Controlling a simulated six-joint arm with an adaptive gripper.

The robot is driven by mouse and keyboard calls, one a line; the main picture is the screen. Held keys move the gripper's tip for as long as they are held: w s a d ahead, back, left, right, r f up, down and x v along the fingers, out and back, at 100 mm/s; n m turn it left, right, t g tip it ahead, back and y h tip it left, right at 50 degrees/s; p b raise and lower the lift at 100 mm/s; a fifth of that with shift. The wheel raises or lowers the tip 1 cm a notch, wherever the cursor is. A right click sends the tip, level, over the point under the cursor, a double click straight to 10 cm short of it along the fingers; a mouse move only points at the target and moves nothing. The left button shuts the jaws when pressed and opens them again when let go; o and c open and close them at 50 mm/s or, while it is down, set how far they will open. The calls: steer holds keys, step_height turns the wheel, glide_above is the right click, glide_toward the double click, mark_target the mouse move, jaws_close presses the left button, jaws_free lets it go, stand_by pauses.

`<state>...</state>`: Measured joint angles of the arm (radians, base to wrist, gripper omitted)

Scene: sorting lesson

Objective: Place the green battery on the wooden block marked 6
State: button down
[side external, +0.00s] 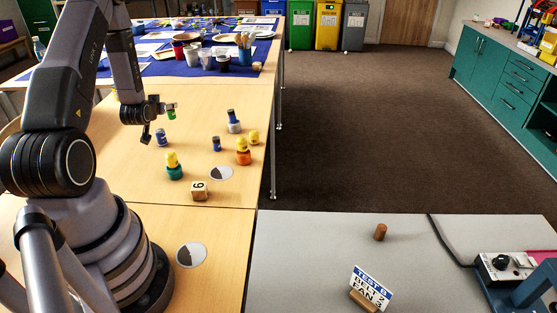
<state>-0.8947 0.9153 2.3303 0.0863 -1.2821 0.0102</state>
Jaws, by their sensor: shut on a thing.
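The wooden block marked 6 (199,191) sits on the near part of the wooden table, its dark 6 showing on a side face. My gripper (163,121) is above the table, up and to the left of the block and clearly apart from it. It is shut on the small green battery (172,115), which shows at the gripper's right side. The fingers hide part of the battery. Nothing is seen resting on the block.
A blue battery (161,137) stands close below my gripper. Other small pieces stand nearby: a yellow one on a green base (174,173), a yellow one on an orange base (243,157) and a blue one (216,144).

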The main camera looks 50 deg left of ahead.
steer(key=w+d+n+g+y, duration=0.1)
steer(key=w+d+n+g, duration=0.1)
steer(key=d, duration=0.1)
steer(key=n+g+y, duration=0.2)
steer(key=n+g, duration=0.7)
glide_above(202, 188)
step_height(202, 188, down, 8)
steer(key=shift+f, duration=0.15)
steer(key=shift+f, duration=0.1)
steer(key=c, duration=0.9)
jaws_free()
steer(key=shift+o, duration=0.2)
